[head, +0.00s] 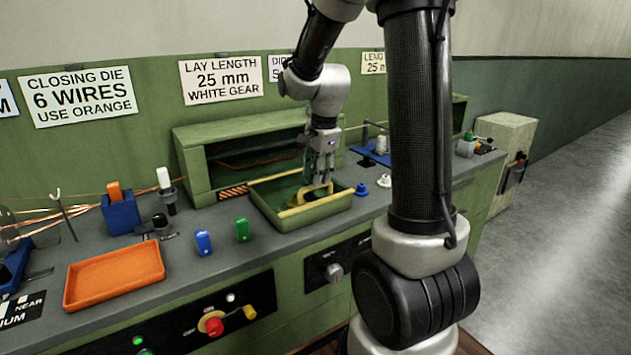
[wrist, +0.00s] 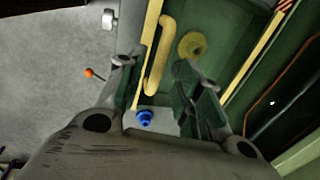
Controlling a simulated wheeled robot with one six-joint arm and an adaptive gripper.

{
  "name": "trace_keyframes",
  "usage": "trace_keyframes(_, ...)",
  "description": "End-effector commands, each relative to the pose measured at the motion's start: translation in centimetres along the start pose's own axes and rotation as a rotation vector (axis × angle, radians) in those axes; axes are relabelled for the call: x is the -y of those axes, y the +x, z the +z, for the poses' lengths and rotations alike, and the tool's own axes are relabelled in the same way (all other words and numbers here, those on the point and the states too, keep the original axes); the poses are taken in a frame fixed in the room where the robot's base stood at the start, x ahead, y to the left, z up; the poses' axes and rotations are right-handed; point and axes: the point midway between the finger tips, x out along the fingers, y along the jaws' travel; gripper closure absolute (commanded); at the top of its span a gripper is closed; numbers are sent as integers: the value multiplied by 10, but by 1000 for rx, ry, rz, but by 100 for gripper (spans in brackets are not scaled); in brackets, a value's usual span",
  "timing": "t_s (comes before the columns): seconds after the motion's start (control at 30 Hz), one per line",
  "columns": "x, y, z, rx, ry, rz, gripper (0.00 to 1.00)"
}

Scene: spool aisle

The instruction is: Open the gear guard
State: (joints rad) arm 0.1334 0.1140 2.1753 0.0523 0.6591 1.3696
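The gear guard appears to be the green, tray-like cover with yellow edges (head: 277,218) in front of the green housing; its inner face shows in the wrist view (wrist: 215,22). It lies lowered outward over the bench, and the housing behind it is uncovered. A yellow bar handle (wrist: 153,84) is on the guard. My gripper (head: 318,183) points down over the guard. In the wrist view its fingers (wrist: 160,92) are apart, with the handle between and beyond them. I cannot tell whether a finger touches it.
The housing (head: 195,172) stands open behind. Blue (head: 203,242) and green (head: 242,230) blocks and an orange tray (head: 115,276) are on the bench at left. A blue knob (head: 361,190) and a white knob (head: 384,181) are right of the guard. Floor at right is clear.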

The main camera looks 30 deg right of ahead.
Motion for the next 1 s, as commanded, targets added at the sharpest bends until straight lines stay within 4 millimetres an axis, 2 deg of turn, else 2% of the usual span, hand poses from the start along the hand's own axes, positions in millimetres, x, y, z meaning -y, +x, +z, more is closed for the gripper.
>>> trace_keyframes(0.03, -1, 9, 0, 1, 0, 4, 65)
trace_keyframes(0.2, 0, 26, 0, 0, -1, 2, 65)
trace_keyframes(0.5, 0, 30, 0, 0, -2, 0, 65)
trace_keyframes(0.53, 0, 30, 0, 0, -2, 0, 66)
trace_keyframes(0.7, 0, 30, 0, 0, -2, 0, 97)
trace_keyframes(0.73, 0, 30, 0, 0, -2, 0, 100)
trace_keyframes(1.0, 0, 29, 0, 0, -2, 3, 100)
